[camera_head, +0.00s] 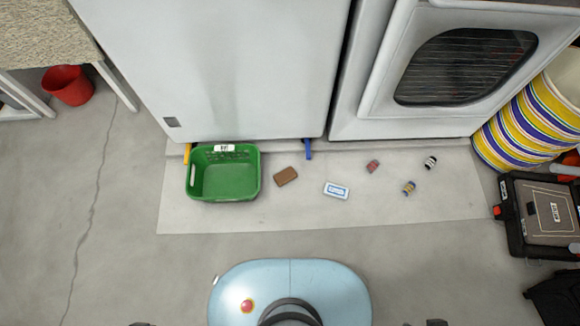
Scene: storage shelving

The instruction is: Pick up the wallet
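A small brown wallet (286,176) lies flat on the pale floor strip in front of the white appliances. It is just right of a green basket (225,197) and apart from it. Neither of my grippers can be made out. Only small dark bits show at the bottom edge, left and right of my light-blue base, and I cannot tell what they are.
A blue-and-white pack (336,190) lies right of the wallet. A dark toolbox (545,213) stands at right. The floor before the wallet is clear.

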